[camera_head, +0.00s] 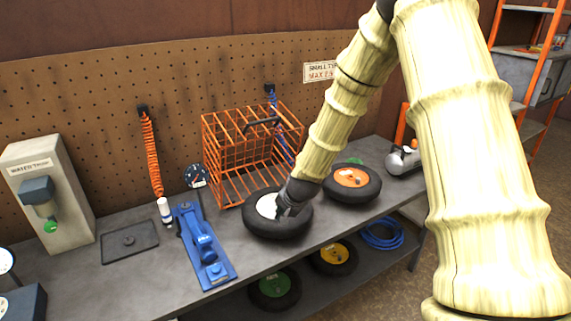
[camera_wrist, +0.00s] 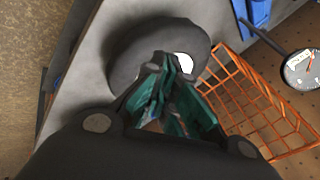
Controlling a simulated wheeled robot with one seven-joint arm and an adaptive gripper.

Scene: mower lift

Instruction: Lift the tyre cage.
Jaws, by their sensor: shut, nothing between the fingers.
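The tyre cage (camera_head: 225,150) is an orange wire cage with a dark handle (camera_head: 262,122) on top. It stands upright on the grey bench against the pegboard. Part of its orange wire side also shows at the right of the wrist view (camera_wrist: 262,105). My gripper (camera_head: 285,208) is over the black tyre with a white hub (camera_head: 262,222), in front of the cage and apart from its handle. In the wrist view, my gripper (camera_wrist: 172,65) has its fingertips together in front of that tyre (camera_wrist: 140,50), with nothing held. Whether the fingertips touch the tyre is unclear.
A tyre with an orange hub (camera_head: 352,182) lies right of the cage. A blue tool (camera_head: 205,245), a gauge (camera_head: 197,176) and a dark plate (camera_head: 130,241) are to the left. A grey bench (camera_head: 150,285) has more tyres on its lower shelf.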

